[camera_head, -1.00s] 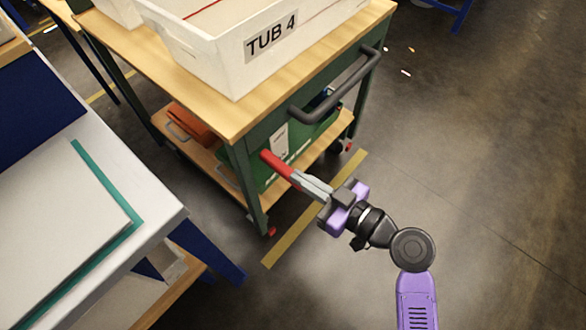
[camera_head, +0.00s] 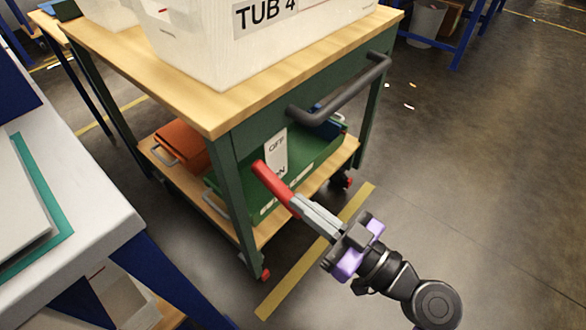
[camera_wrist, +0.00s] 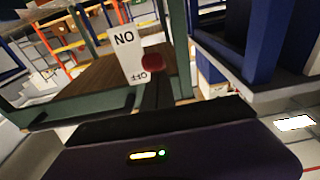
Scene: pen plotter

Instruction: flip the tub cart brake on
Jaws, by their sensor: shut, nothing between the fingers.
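The tub cart (camera_head: 228,118) has a wooden top and a green frame, and its brake is a red lever (camera_head: 272,184) at the near end. A white plate (camera_head: 277,150) beside the lever reads OFF at the top and ON lower down, partly covered. My gripper (camera_head: 298,205) is shut and empty, its fingertips at the lever's outer end in the head view; I cannot tell whether they touch. In the wrist view the lever (camera_wrist: 152,62) shows as a red blob just beyond the fingers, beside the plate (camera_wrist: 127,48), which appears upside down.
Tub 4 (camera_head: 205,55) stands on the cart top. A dark push handle (camera_head: 345,95) sticks out above and right of the lever. Green and orange (camera_head: 182,143) cases lie on the lower shelf. A white-topped bench (camera_head: 85,190) is at the left. The floor at the right is open.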

